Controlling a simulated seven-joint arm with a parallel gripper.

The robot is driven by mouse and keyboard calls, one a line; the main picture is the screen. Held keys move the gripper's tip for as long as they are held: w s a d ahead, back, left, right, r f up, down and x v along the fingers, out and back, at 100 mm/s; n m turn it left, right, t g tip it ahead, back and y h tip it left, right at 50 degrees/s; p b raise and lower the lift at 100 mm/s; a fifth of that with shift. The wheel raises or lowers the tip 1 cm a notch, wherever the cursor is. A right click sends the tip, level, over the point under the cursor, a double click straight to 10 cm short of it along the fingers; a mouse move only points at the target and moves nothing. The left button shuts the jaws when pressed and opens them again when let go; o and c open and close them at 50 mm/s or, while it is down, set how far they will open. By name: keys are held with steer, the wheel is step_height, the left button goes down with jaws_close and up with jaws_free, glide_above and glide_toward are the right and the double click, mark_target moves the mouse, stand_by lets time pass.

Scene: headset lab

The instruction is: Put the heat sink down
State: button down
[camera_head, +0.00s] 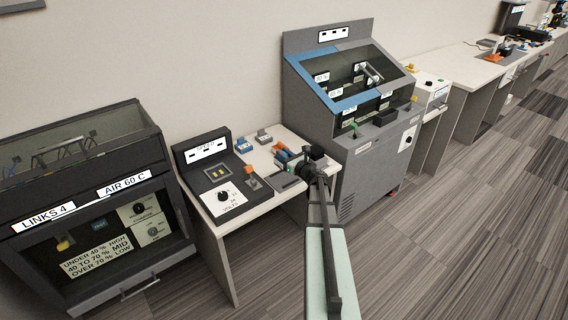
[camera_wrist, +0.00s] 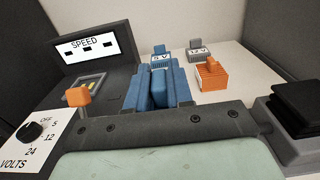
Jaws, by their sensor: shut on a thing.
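My gripper (camera_head: 287,160) is over the back right part of the small white table (camera_head: 262,203). In the wrist view its blue fingers (camera_wrist: 157,88) point away, closed around a narrow blue piece in the middle. I take this piece to be the heat sink, though its colour blends with the fingers and its outline is unclear. Its underside is hidden, so I cannot tell whether it touches the table. Past the fingertips stands a blue block marked 5 V (camera_wrist: 159,50).
A grey 12 V block (camera_wrist: 200,49) and an orange ribbed block (camera_wrist: 212,77) stand right of the fingers. The SPEED unit (camera_wrist: 94,48) with its orange lever is close on the left. A black-topped grey block (camera_wrist: 297,108) is at right. A tall grey cabinet (camera_head: 350,165) borders the table.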

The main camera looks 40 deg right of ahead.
steer(key=shift+r, duration=1.2)
steer(key=shift+a+r, duration=0.1)
steer(key=shift+a, duration=0.15)
steer(key=s+a+r+n+g+y, duration=0.1)
steer(key=s+a+n+g+y, duration=0.1)
steer(key=a, duration=1.3)
steer(key=s+a+r+n+g+y, duration=0.1)
steer(key=s+a+n+g+y, duration=0.2)
steer(key=a, duration=1.2)
steer(key=s+a+r+n+g+y, duration=0.1)
steer(key=s+a+n+y, duration=0.5)
steer(key=a, duration=0.9)
steer(key=g+y, duration=0.1)
steer(key=y, duration=0.2)
steer(key=shift+s+r+g+y, duration=0.3)
steer(key=shift+r+y, duration=0.1)
steer(key=shift+w, duration=0.1)
